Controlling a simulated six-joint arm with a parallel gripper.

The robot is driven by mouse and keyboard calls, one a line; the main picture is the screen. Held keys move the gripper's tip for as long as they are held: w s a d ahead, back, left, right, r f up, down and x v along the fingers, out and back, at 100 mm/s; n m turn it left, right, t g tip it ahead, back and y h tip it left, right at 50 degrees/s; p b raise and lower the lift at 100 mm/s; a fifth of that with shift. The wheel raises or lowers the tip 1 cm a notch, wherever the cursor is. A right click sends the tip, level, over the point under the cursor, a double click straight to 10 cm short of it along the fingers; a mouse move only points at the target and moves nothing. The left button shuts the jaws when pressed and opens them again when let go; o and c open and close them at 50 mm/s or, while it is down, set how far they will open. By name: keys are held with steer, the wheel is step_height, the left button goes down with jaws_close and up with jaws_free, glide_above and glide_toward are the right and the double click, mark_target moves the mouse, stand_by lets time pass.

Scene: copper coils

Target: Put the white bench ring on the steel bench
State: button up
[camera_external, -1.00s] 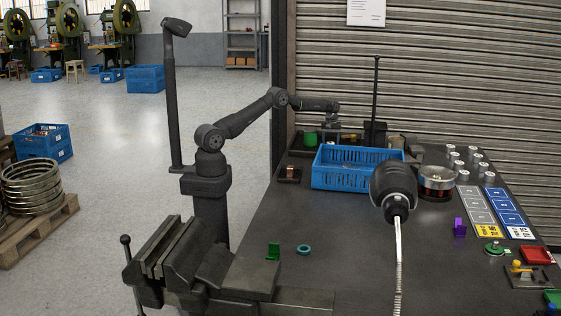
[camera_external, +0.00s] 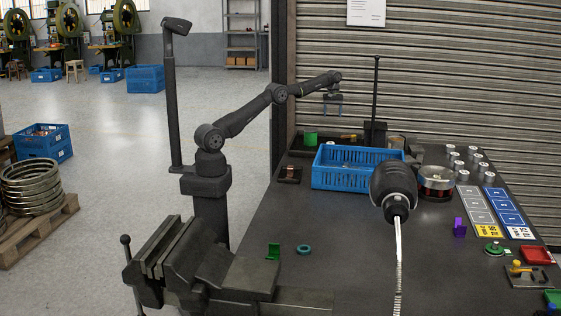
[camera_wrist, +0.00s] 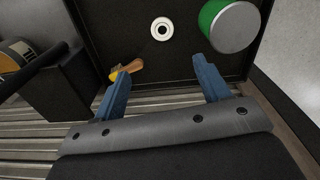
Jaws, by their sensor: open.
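The white ring (camera_wrist: 161,28) lies flat on a dark tray-like surface (camera_wrist: 178,62) in the wrist view, beyond my fingertips and apart from them. I cannot make the ring out clearly in the external view. My gripper (camera_wrist: 160,78) has two blue fingers spread wide with nothing between them. In the external view my gripper (camera_external: 333,104) hangs in the air above the far left end of the bench. The dark steel bench (camera_external: 345,225) runs from the vise towards the shutter.
A green cylinder (camera_wrist: 229,25) stands right of the ring, and an orange-handled tool (camera_wrist: 127,70) lies left of it. A blue crate (camera_external: 345,178) and a copper coil unit (camera_external: 437,182) stand on the bench. A hanging tool (camera_external: 394,190) blocks part of the view. The bench's front middle is largely clear.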

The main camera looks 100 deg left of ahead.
steer(key=shift+r, duration=0.15)
stand_by(0.5)
steer(key=s+d+f+m+t+y, duration=0.2)
steer(key=d+m+y, duration=0.15)
steer(key=d, duration=0.25)
steer(key=s+d+f+m+t+y, duration=0.1)
steer(key=s+d+f+m+y, duration=0.15)
steer(key=d+y, duration=0.2)
steer(key=shift+h, duration=0.5)
steer(key=x, duration=1.1)
steer(key=shift+s, duration=0.1)
steer(key=shift+s+x, duration=0.1)
steer(key=shift+x, duration=1.25)
steer(key=shift+s+x, duration=0.15)
steer(key=shift+x, duration=1.2)
steer(key=shift+f, duration=0.1)
